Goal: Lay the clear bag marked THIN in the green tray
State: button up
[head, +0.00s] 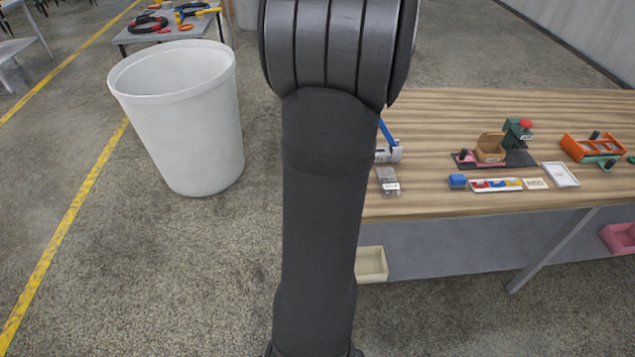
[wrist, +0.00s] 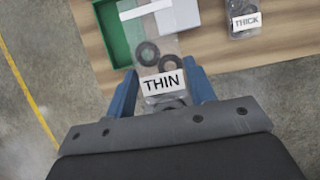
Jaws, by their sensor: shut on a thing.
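My gripper (wrist: 161,92) is shut on the clear bag marked THIN (wrist: 158,58), which sits between its blue fingers in the wrist view. Dark rings show inside the bag, and its white label faces the camera. The green tray (wrist: 108,30) is just beyond, at the top left, partly cut off by the picture edge. The bag's far end overlaps the tray area in the picture; its height above it is unclear. In the head view my arm hides the tray and most of the gripper.
A clear bag marked THICK (wrist: 243,18) lies on the wooden table (wrist: 240,55) to the right. A white bin (head: 180,120) stands on the floor left.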

jog(key=w+a+f, duration=0.1)
jog(key=a, duration=0.1)
jog(key=w+a+f, duration=0.4)
jog(key=shift+a, duration=0.4)
jog(key=shift+f, duration=2.05)
jog(key=shift+f, duration=0.2)
jog(key=shift+s+f, duration=0.2)
jog(key=shift+f, duration=0.2)
jog(key=o, duration=1.2)
jog(key=shift+o, duration=0.5)
jog(key=shift+w+r, duration=0.1)
jog(key=shift+r, duration=0.35)
jog(key=v, duration=1.2)
jog(key=shift+w+r, duration=0.1)
jog(key=shift+r, duration=0.1)
